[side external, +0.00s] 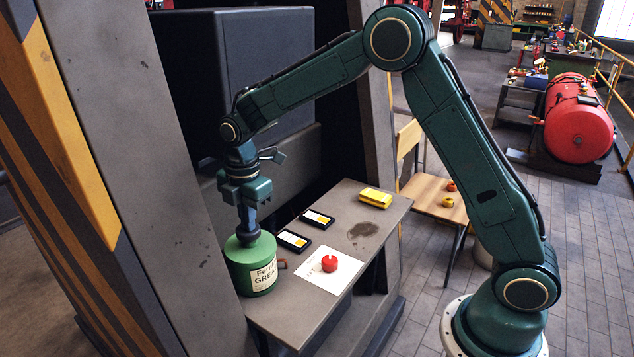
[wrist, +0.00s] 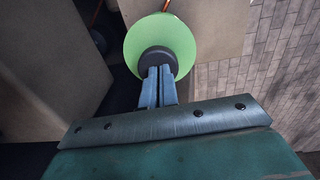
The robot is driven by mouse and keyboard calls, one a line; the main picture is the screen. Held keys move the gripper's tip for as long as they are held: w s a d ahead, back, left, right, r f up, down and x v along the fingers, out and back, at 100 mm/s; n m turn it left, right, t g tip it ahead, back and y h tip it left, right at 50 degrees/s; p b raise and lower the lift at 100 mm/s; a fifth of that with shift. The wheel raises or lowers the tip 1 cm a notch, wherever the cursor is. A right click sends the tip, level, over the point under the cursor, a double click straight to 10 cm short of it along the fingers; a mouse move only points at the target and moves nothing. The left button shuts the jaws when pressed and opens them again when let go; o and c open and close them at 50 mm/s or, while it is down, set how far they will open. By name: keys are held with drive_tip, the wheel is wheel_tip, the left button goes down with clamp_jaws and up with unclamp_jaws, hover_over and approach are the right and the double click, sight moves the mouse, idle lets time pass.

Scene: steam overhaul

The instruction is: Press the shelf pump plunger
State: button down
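A green can (side external: 250,268) labelled "GREA…" stands at the left end of the grey shelf (side external: 300,318). In the wrist view its light green top (wrist: 160,25) carries a round dark plunger cap (wrist: 157,54). My gripper (side external: 248,230) points straight down over the can's top. In the wrist view the two blue fingers of my gripper (wrist: 160,70) lie side by side, closed together, with their tips over the cap. The fingers hide part of the cap. I cannot tell whether the tips touch it. Nothing shows between the fingers.
A grey pillar (side external: 150,170) rises left of the can. A wooden chair (side external: 425,200) stands beyond the shelf.

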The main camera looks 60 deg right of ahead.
drive_tip(key=shift+s+f, duration=0.15)
drive_tip(key=shift+f, duration=0.1)
wheel_tip(320, 180, up, 15)
drive_tip(key=shift+f, duration=0.2)
idle(0.4)
drive_tip(key=shift+r, duration=0.1)
idle(1.0)
drive_tip(key=shift+w+a+r+g, duration=0.1)
drive_tip(key=shift+w+a+r, duration=0.1)
drive_tip(key=shift+r, duration=0.3)
drive_tip(key=shift+w+a+r+g, duration=0.1)
drive_tip(key=shift+w+r, duration=0.1)
drive_tip(key=shift+r, duration=0.3)
drive_tip(key=shift+w+a+r+g, duration=0.1)
drive_tip(key=shift+w+a+r, duration=0.1)
drive_tip(key=shift+r, duration=0.3)
drive_tip(key=shift+d+f, duration=0.1)
drive_tip(key=f, duration=1.4)
drive_tip(key=shift+s+d, duration=0.1)
drive_tip(key=shift+d, duration=0.1)
